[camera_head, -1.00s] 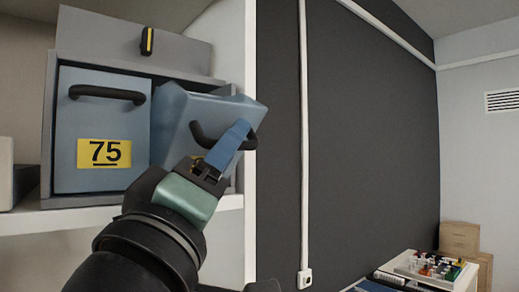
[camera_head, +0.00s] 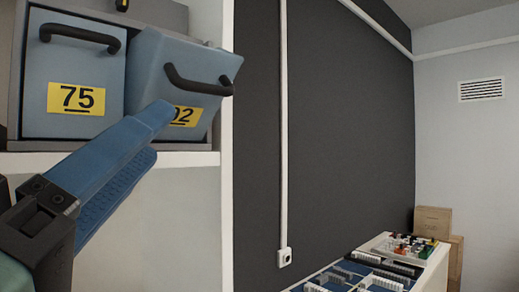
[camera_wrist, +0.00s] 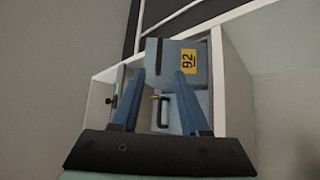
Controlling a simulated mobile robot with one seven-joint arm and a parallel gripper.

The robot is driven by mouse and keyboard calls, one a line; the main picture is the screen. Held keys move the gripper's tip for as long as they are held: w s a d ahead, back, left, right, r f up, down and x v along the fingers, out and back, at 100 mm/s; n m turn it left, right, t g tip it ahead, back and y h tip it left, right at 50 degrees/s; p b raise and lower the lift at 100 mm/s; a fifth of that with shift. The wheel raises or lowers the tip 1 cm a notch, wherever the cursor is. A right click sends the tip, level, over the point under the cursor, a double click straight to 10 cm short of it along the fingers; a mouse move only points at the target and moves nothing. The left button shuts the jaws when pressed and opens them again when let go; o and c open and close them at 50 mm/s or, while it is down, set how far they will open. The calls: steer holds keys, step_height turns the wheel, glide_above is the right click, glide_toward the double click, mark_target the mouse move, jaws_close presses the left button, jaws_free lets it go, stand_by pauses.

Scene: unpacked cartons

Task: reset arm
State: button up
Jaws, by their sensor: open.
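A drawer (camera_head: 50,65) labelled 75 sits upright beside it in the grey cabinet (camera_head: 165,12). The white shelf (camera_head: 190,158) ends at a white upright (camera_head: 227,200). A table (camera_head: 440,265) with small items and cartons (camera_head: 433,222) stand at lower right.

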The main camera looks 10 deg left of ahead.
steer(key=shift+s+f, duration=0.3)
steer(key=shift+s, duration=0.05)
stand_by(0.3)
steer(key=w+d+r+m+t+y+p, duration=0.1)
steer(key=w+d+m+t, duration=0.2)
steer(key=d+m, duration=0.6)
steer(key=d, duration=0.3)
steer(key=shift+w+d+r+m+y+p, duration=0.2)
steer(key=shift+d+m+y+p, duration=0.1)
steer(key=shift+d+m+p, duration=0.1)
